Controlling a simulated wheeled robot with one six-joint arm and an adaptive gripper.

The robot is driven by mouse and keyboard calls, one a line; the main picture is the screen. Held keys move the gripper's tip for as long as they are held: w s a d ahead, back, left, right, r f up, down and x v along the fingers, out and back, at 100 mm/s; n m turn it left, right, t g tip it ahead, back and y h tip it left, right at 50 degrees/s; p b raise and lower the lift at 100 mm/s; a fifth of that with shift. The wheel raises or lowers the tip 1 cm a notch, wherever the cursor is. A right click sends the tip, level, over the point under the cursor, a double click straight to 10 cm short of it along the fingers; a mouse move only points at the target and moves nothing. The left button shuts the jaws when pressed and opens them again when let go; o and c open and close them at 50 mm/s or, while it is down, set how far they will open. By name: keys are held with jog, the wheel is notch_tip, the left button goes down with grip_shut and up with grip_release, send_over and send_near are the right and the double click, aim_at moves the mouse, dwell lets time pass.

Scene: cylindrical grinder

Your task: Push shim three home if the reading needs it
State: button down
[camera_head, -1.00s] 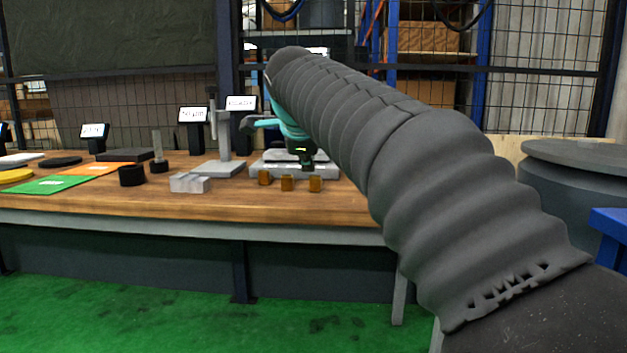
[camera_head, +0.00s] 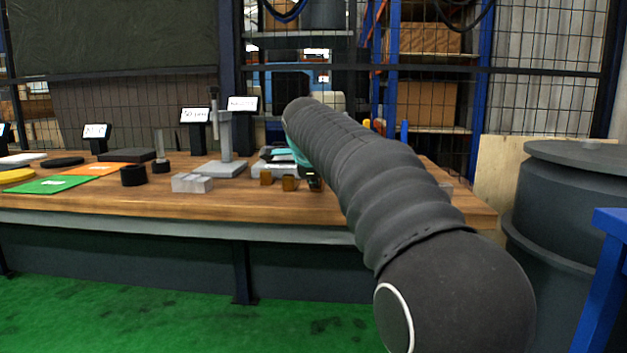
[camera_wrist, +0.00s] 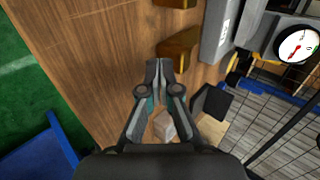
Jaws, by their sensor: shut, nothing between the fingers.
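Two orange-brown shim blocks, a left one (camera_head: 266,177) and a middle one (camera_head: 290,184), show in the head view in front of the grey fixture (camera_head: 270,168). The place of a third, at the right, is covered by my arm and gripper. In the wrist view one shim (camera_wrist: 178,45) lies just beyond my fingertips, slightly right, beside the grey fixture edge (camera_wrist: 215,30); another (camera_wrist: 178,5) is farther off. My gripper (camera_wrist: 158,64) is shut and empty, low over the wood; contact with the shim is unclear. A round dial (camera_wrist: 297,45) has a red needle; its value is unreadable.
A pale block (camera_wrist: 165,126) and a dark block (camera_wrist: 210,104) sit near my fingers in the wrist view. Bare wood lies in front of the shims.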

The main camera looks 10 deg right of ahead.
jog(key=shift+w+d, duration=0.15)
jog(key=shift+w, duration=0.3)
jog(key=w+p, duration=0.1)
jog(key=w, duration=0.1)
jog(key=w+d+p, duration=0.1)
jog(key=p, duration=0.1)
jog(key=shift+w+r, duration=0.2)
jog(key=shift+w, duration=0.2)
jog(key=shift+w+d+f, duration=0.15)
jog(key=shift+w, duration=0.4)
jog(key=shift+f, duration=0.1)
